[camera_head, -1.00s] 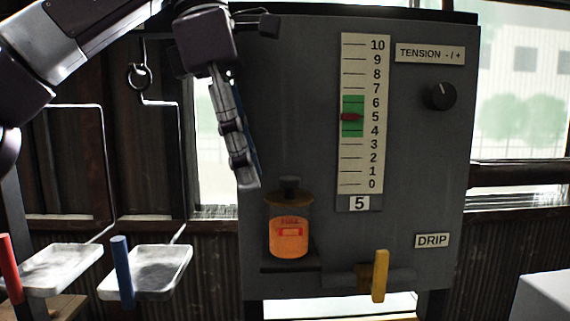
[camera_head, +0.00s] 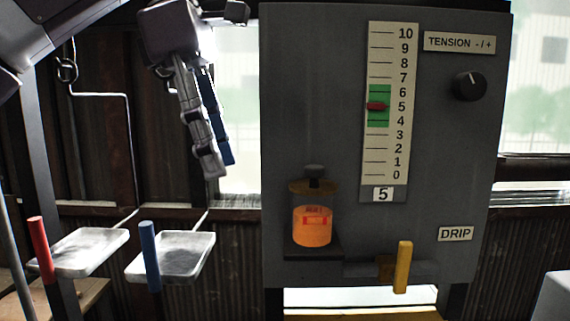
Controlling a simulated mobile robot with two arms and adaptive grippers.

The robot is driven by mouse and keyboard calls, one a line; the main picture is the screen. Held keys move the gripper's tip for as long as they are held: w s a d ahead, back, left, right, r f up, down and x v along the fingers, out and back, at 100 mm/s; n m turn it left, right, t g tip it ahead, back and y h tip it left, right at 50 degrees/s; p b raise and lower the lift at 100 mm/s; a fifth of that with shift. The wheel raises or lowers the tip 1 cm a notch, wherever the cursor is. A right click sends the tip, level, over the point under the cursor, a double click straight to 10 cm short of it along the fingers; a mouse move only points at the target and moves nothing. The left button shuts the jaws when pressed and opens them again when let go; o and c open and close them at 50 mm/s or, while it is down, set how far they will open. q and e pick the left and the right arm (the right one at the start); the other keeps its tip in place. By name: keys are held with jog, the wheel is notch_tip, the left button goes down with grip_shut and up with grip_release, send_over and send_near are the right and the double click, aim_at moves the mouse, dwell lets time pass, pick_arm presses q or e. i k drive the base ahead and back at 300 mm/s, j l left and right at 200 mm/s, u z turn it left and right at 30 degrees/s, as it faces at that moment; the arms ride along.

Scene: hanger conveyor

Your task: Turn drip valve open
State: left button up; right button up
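The drip valve has a yellow handle (camera_head: 402,267), which stands upright across a grey horizontal pipe at the bottom of the grey panel (camera_head: 300,120). A DRIP label (camera_head: 455,234) is to its upper right. A jar with orange fluid (camera_head: 312,226) sits on a small shelf to the left of the handle. My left gripper (camera_head: 219,170) hangs fingers down, left of the panel and well above and left of the handle. Its fingers are seen nearly edge-on and close together; I cannot tell how far apart they are. It touches nothing visible. My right gripper is not in view.
The panel also has a scale (camera_head: 387,150) with a red pointer near 5 and a TENSION knob (camera_head: 469,86). Two hanging white trays (camera_head: 172,257) are at the left, with a red lever (camera_head: 41,250) and a blue lever (camera_head: 150,255) in front. Space before the panel is clear.

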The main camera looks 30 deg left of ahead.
aim_at(400, 279)
jog(key=k, duration=1.5)
